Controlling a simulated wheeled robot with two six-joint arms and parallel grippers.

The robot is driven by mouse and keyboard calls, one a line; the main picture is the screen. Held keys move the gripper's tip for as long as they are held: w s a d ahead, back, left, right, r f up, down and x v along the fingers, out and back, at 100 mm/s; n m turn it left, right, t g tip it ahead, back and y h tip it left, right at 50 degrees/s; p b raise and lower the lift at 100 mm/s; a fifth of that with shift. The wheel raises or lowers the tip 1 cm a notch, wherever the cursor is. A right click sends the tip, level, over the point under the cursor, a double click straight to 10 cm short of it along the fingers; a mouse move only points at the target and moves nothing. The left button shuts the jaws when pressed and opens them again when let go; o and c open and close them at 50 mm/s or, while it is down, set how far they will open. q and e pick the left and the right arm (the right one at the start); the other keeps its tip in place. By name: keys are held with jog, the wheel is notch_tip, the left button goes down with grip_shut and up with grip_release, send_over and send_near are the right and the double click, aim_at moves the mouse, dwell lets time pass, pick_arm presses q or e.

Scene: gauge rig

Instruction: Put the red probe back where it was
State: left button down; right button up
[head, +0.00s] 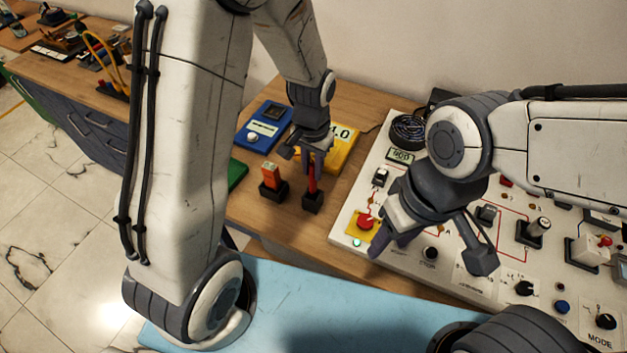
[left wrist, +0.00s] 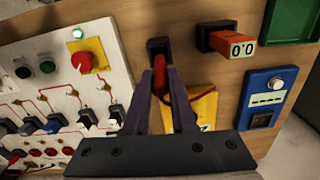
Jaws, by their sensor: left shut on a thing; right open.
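The red probe (head: 312,181) is upright at a small black holder (head: 312,203) on the wooden bench. Its lower end meets the holder's top; I cannot tell how deep it sits. My left gripper (head: 315,162) is shut on the probe's upper part. In the left wrist view the probe (left wrist: 161,72) shows between the fingers of the left gripper (left wrist: 162,82), with the black holder (left wrist: 158,46) just beyond. My right gripper (head: 432,252) is open and empty over the white control panel (head: 347,218).
An orange block reading 0.0 (head: 271,177) stands in another black holder close left of the probe. A blue meter (head: 264,128) and a yellow unit marked 4.0 (head: 342,150) lie behind. A green tray (head: 237,174) is at left. The panel carries knobs and a red button (head: 366,222).

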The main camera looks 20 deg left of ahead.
aim_at(312, 192)
pick_arm(q)
notch_tip(312, 192, down, 4)
jog(key=shift+f+p, duration=0.1)
jog(key=shift+p, duration=0.2)
jog(key=shift+f, duration=0.35)
jog(key=shift+f, duration=0.15)
jog(key=c, duration=0.7)
grip_release()
jog(key=shift+c, duration=0.2)
